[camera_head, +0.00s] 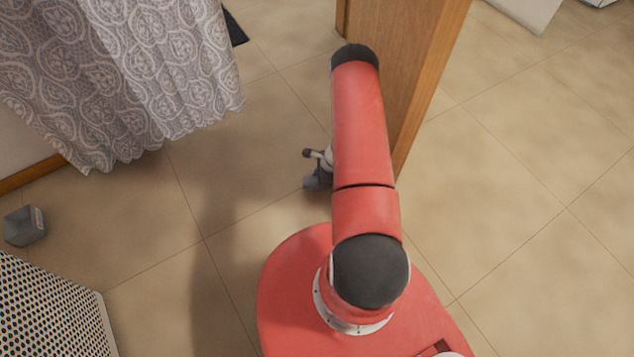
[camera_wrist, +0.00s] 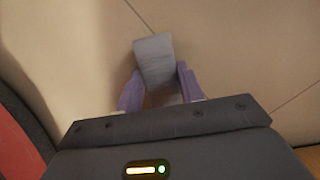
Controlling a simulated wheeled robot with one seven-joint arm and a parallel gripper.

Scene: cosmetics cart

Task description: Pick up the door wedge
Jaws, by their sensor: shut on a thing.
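The door wedge (camera_wrist: 153,58) is a grey block in the wrist view, sitting between the two purple fingers of my gripper (camera_wrist: 159,90). My gripper is shut on it, with the wedge's far end sticking out beyond the fingertips. In the head view my red arm hides most of the gripper. A small grey part shows at the arm's left side, low near the floor; I cannot tell there which of it is wedge and which is gripper. How far the wedge is from the floor is unclear.
A wooden door (camera_head: 425,60) stands close along my arm's right side. A patterned curtain (camera_head: 130,80) hangs at upper left. A small grey box (camera_head: 25,226) and a dotted white bin (camera_head: 50,310) are at left. Tiled floor is clear at right.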

